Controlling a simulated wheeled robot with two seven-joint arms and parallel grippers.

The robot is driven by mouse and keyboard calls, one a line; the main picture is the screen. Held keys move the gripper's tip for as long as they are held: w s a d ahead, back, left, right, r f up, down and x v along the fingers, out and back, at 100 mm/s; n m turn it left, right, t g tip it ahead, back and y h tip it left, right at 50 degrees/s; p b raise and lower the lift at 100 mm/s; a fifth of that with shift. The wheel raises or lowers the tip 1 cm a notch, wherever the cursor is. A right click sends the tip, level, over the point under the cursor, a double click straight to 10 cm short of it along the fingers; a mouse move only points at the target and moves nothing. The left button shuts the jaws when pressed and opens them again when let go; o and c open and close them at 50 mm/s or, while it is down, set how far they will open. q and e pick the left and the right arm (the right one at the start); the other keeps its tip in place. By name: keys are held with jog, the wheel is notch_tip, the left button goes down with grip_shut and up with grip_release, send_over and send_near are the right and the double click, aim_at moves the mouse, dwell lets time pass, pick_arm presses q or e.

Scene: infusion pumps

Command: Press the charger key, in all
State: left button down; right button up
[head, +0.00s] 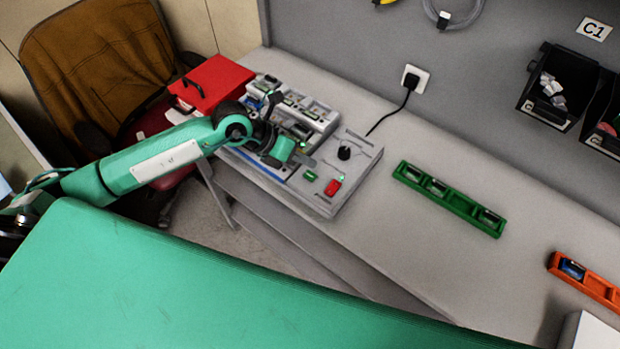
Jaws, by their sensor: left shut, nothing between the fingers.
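The charger (359,163) is a light grey box on the bench with a black knob (344,153) on its sloped top. A green key (310,175) and a red key (333,187) sit near its front edge, with a small green light beside the red one. My left gripper (304,161) is shut and empty at the charger's left side, close above and behind the green key. I cannot tell whether it touches the charger. My right gripper is not in view.
A grey tray of devices (322,112) adjoins the charger on the left, with a red case (212,82) beyond. A black cable runs to the wall socket (415,78). A green rail (449,199) and orange rail (585,278) lie right. Bench between is clear.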

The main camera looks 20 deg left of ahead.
aim_at(316, 175)
pick_arm(q)
notch_tip(316, 175, down, 2)
jog(key=shift+f+b, duration=0.25)
jog(key=shift+b, duration=0.35)
dwell(1.2)
dwell(0.3)
jog(key=shift+f+b, duration=0.35)
jog(key=shift+f, duration=0.05)
jog(key=shift+f+b, duration=0.35)
jog(key=shift+f, duration=0.05)
dwell(0.5)
jog(key=shift+r, duration=0.15)
jog(key=shift+r+p, duration=0.5)
jog(key=shift+r, duration=0.15)
